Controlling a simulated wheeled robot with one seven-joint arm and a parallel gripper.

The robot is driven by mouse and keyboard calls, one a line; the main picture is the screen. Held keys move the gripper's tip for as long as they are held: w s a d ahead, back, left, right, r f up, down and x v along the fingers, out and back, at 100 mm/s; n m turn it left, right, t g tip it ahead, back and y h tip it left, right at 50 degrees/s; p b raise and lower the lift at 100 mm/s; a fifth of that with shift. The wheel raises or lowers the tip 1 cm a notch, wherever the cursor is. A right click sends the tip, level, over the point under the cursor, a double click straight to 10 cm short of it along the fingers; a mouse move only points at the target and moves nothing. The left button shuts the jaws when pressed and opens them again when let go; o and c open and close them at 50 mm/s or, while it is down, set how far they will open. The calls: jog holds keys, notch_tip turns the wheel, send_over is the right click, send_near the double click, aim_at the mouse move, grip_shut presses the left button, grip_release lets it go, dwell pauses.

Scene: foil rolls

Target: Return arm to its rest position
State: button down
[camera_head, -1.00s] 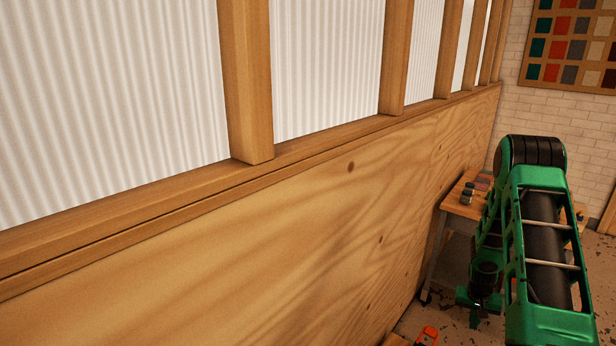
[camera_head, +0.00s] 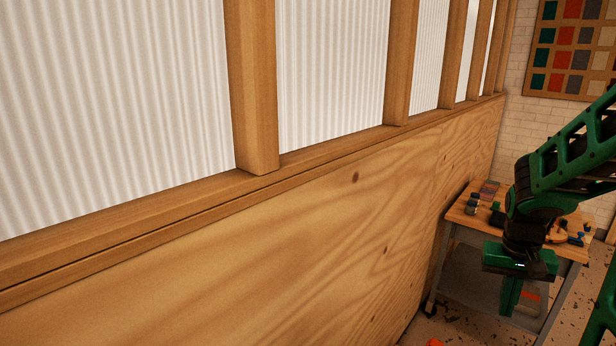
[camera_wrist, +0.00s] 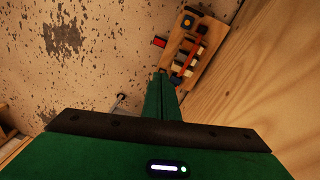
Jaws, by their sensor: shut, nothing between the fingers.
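My gripper (camera_head: 510,312) hangs from my green and black arm at the right of the head view, pointing down in front of a small wooden worktable (camera_head: 457,216). Its fingers are together with nothing between them. In the wrist view my gripper (camera_wrist: 161,74) shows as closed green fingers pointing away from the camera, over speckled floor, with the worktable beyond. Part of the worktable is hidden behind my arm in the head view.
A plywood wall (camera_head: 250,260) with timber posts and ribbed panels fills the left and middle. Small items lie on the worktable. A colour sample board (camera_head: 573,50) hangs on the pale brick wall. Speckled floor (camera_wrist: 60,80) lies open at left in the wrist view.

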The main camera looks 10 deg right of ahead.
jog(key=s+a+r+y, duration=0.1)
jog(key=s+a+r, duration=0.1)
jog(key=s+a, duration=0.3)
jog(key=s+a+r, duration=0.3)
jog(key=s+a, duration=0.2)
jog(key=s, duration=0.5)
jog(key=shift+r+n+y, duration=0.3)
jog(key=shift+n+y, duration=0.1)
